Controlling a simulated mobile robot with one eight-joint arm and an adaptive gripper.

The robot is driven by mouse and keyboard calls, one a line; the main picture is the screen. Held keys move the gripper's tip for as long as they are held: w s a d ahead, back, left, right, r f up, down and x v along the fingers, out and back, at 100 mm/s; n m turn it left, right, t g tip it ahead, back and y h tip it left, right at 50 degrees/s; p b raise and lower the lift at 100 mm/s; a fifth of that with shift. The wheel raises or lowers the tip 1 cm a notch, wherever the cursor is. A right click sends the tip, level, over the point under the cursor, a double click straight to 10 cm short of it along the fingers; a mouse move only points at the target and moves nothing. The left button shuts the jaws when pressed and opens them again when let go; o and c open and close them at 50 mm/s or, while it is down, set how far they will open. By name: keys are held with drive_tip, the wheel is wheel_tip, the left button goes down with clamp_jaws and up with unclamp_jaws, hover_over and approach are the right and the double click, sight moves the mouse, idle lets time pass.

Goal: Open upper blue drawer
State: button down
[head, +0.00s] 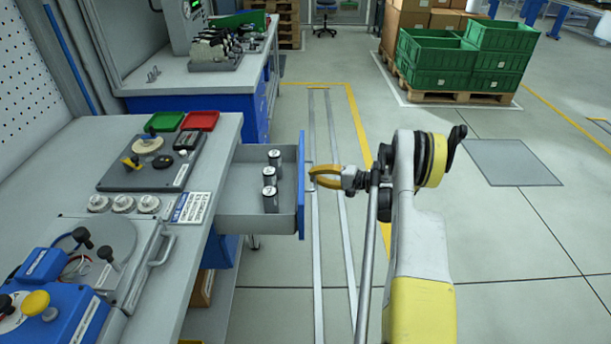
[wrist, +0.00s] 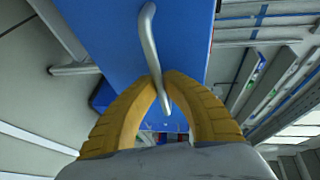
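The upper blue drawer (head: 302,185) is pulled out from under the workbench, and its grey inside shows in the head view. Several metal cylinders (head: 270,190) stand in it. My gripper (head: 312,177) is at the outer side of the blue front, at its handle. In the wrist view the blue front (wrist: 125,40) fills the upper middle, with the grey bar handle (wrist: 149,35) running down between the yellow fingers. The fingers (wrist: 163,95) close in around the lower part of the handle and appear to touch it.
The workbench (head: 225,135) on the left carries a tool board (head: 115,178), green and red trays (head: 200,120) and a blue control box (head: 50,310). Open floor lies right of the drawer. Green crates (head: 435,60) on a pallet stand further back.

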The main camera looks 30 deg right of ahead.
drive_tip(key=shift+s+d, duration=0.25)
drive_tip(key=shift+d, duration=0.15)
drive_tip(key=c, duration=1.5)
unclamp_jaws()
drive_tip(key=v, duration=1.2)
